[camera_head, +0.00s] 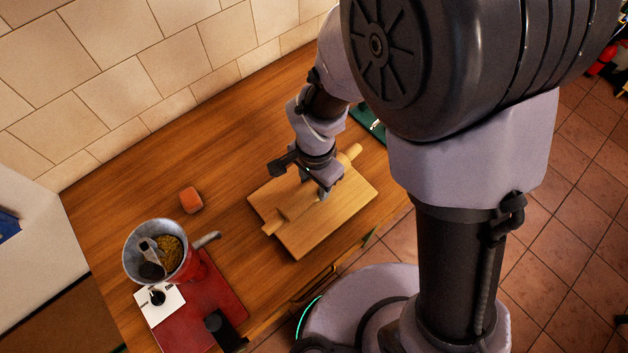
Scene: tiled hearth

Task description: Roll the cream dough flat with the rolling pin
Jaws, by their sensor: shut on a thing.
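The wooden rolling pin (290,211) lies slantwise across a light wooden board (313,235) on the table. One handle points to the lower left and the other to the upper right. My gripper (318,190) reaches down from above and is shut on the rolling pin near its middle, hiding part of it. I cannot make out the cream dough apart from the similarly coloured board and pin. It may be hidden by the pin or my gripper.
A small orange-red block (191,200) sits left of the board. A metal bowl (133,262) with grainy contents stands lower left by a red board (207,307). A green item (366,120) lies behind my arm. The table's upper left is clear.

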